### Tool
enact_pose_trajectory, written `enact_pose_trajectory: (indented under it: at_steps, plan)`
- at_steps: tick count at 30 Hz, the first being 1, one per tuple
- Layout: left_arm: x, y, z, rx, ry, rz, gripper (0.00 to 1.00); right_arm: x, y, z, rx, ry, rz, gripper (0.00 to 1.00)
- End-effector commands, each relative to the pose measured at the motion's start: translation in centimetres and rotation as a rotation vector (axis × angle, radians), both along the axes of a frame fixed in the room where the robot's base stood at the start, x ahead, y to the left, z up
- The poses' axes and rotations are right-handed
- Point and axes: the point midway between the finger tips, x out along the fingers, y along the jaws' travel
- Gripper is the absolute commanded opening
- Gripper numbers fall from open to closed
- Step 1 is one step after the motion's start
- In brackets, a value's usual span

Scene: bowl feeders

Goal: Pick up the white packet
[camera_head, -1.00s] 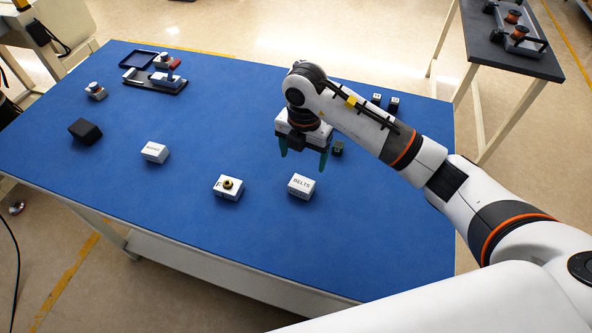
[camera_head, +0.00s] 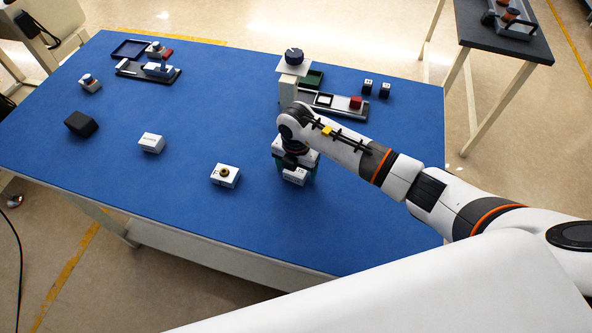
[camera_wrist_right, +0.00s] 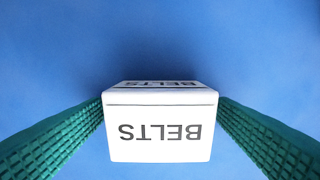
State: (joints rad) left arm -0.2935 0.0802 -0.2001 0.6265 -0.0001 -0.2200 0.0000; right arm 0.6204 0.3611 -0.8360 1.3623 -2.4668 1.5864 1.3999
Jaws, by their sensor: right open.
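A white packet printed BELTS (camera_head: 294,178) lies on the blue table near its front right. It fills the middle of the right wrist view (camera_wrist_right: 160,132), where its lettering reads upside down. My right gripper (camera_head: 296,173) is open over the packet, with its green fingers pointing down. In the right wrist view, one green finger is on each side of the packet, with a blue gap showing beside the packet's upper edges. Whether either finger touches it lower down I cannot tell. My left gripper is not in view.
A white block with a brass ring (camera_head: 225,175) sits left of the packet. Another labelled white box (camera_head: 151,143) and a black block (camera_head: 81,124) lie farther left. A white stand with a dark knob (camera_head: 293,58) and a tray with a red block (camera_head: 355,103) stand behind my right gripper.

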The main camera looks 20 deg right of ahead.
Motion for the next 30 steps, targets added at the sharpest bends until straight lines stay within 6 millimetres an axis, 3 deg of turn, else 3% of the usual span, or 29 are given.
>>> enact_pose_trajectory:
  at_steps: [5, 12, 15, 23, 30]
  plan:
    - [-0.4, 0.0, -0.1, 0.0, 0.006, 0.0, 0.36, 0.0, 0.0, 0.0, -0.001, -0.001, 0.0, 0.8]
    - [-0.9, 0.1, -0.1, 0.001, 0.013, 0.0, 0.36, 0.0, 0.0, 0.0, -0.001, -0.001, 0.0, 0.41]
    - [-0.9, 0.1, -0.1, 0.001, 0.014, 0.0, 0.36, 0.1, 0.0, 0.1, 0.0, -0.001, -0.001, 0.29]
    - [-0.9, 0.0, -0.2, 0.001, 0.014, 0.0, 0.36, 0.1, 0.0, 0.5, 0.001, -0.004, 0.0, 0.29]
    - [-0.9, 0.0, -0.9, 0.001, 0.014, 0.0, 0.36, 0.2, 0.0, 4.6, 0.001, -0.009, 0.0, 0.29]
